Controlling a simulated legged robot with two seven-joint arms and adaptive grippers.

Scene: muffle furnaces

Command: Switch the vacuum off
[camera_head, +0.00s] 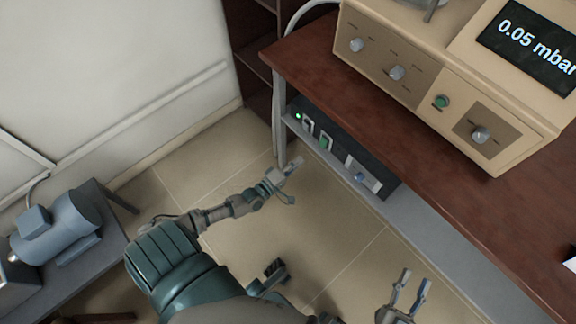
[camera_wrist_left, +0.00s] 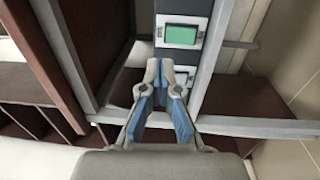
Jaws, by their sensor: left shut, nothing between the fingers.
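A dark switch panel (camera_head: 338,150) is fixed under the brown tabletop. It carries a small green light, a pale-framed switch (camera_head: 308,126), a green rocker switch (camera_head: 325,142) and a blue item at its right end. My left gripper (camera_head: 292,168) is shut and empty, below the panel in the head view. In the left wrist view, a lit green rocker (camera_wrist_left: 182,35) lies just beyond the shut fingertips (camera_wrist_left: 167,70); I cannot tell whether they touch the panel. My right gripper (camera_head: 412,288) is open and empty at the lower right. A display (camera_head: 530,42) reads 0.05 mbar.
The beige control unit (camera_head: 450,85) with several knobs stands on the brown tabletop (camera_head: 310,60). A grey metal rail runs below the tabletop. A blue-grey pump (camera_head: 62,228) sits on a low table at the left. The tiled floor between is clear.

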